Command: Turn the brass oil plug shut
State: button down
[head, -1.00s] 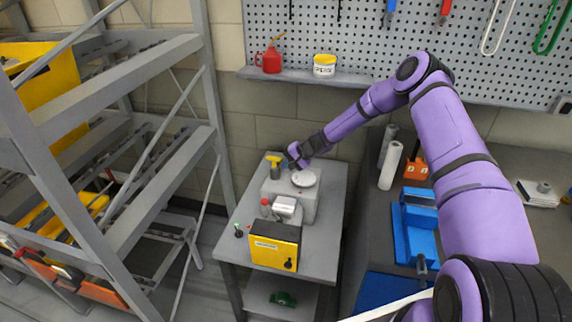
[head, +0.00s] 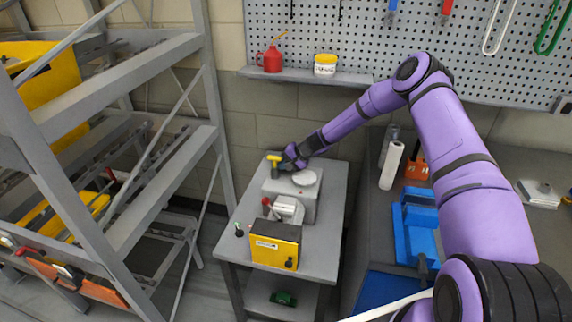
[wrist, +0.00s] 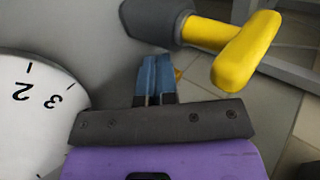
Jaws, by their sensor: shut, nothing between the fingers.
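My gripper (wrist: 155,68) is shut, its blue fingers pressed together with nothing between them. In the head view it (head: 284,167) is at the back of the grey machine (head: 304,208), close to the yellow T-handle (head: 274,160). In the wrist view the yellow handle (wrist: 245,50) with its dark grey collar is right of and beyond the fingers. A small brass-yellow bit (wrist: 179,75) shows just right of the fingers. It may be the brass oil plug, but it is mostly hidden and I cannot tell how it is turned or whether the fingers touch it.
A white dial (wrist: 30,115) is close on the left of my gripper. A yellow box (head: 275,244) and a red knob (head: 265,201) are at the machine's front. The grey table (head: 325,240) has bare room on its right. A metal rack (head: 175,175) stands left.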

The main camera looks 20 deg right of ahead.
jog(key=shift+w+d, duration=0.1)
jog(key=shift+d, duration=0.2)
jog(key=shift+w+d+r, duration=0.1)
jog(key=shift+w+d, duration=0.2)
jog(key=shift+d, duration=0.25)
jog(key=shift+w+d+r, duration=0.1)
jog(key=shift+w+d, duration=0.15)
jog(key=shift+d, duration=0.4)
jog(key=shift+d+r, duration=0.1)
jog(key=shift+r, duration=0.05)
jog(key=v, duration=0.2)
jog(key=s+v, duration=0.1)
jog(key=v, duration=0.2)
jog(key=a+v, duration=0.1)
jog(key=v, duration=0.1)
jog(key=shift+s+d+r, duration=0.25)
jog(key=shift+s+r, duration=0.05)
jog(key=shift+r, duration=0.05)
jog(key=shift+s+d+r, duration=0.25)
jog(key=shift+s+r, duration=0.25)
jog(key=shift+r, duration=0.05)
